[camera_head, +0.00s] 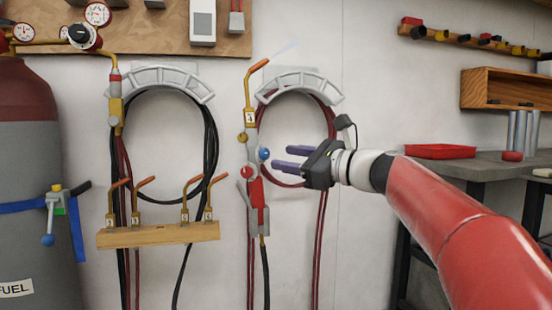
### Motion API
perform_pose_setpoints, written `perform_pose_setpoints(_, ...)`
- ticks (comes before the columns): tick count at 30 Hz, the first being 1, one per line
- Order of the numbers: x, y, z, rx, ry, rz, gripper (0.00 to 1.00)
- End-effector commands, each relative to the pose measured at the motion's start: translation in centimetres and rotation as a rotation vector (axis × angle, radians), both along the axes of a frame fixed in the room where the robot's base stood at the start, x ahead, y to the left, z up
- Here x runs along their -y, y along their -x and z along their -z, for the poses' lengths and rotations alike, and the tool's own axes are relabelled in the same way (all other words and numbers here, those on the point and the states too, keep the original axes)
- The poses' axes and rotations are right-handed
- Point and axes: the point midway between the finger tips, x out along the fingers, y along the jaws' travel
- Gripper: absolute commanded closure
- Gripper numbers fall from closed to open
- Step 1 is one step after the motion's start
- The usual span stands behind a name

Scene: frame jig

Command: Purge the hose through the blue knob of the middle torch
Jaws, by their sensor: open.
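A torch (250,118) with a bent copper tip stands upright against the wall at the picture's middle. Its blue knob (264,154) sticks out on the right side of its body. A red knob (247,172) and a brass knob (242,137) are on its left. A faint pale streak (286,48) extends up and right from near the torch tip. My gripper (281,157) is open and empty, with its two purple fingers pointing left toward the blue knob. The fingertips appear just right of the knob; I cannot tell whether they touch it.
Dark red hoses (321,230) loop over a grey hanger (299,84) behind my gripper. A wooden rack (158,236) of small tips and a fuel cylinder (30,190) are at left. A bench (480,170) with a red tray (440,151) is at right.

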Motion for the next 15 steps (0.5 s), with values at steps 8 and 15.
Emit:
perform_pose_setpoints(8,2.1,1.6,0.1,0.002,0.001,-0.002,0.55)
perform_pose_setpoints(15,2.1,1.6,0.1,0.001,0.001,-0.002,0.55)
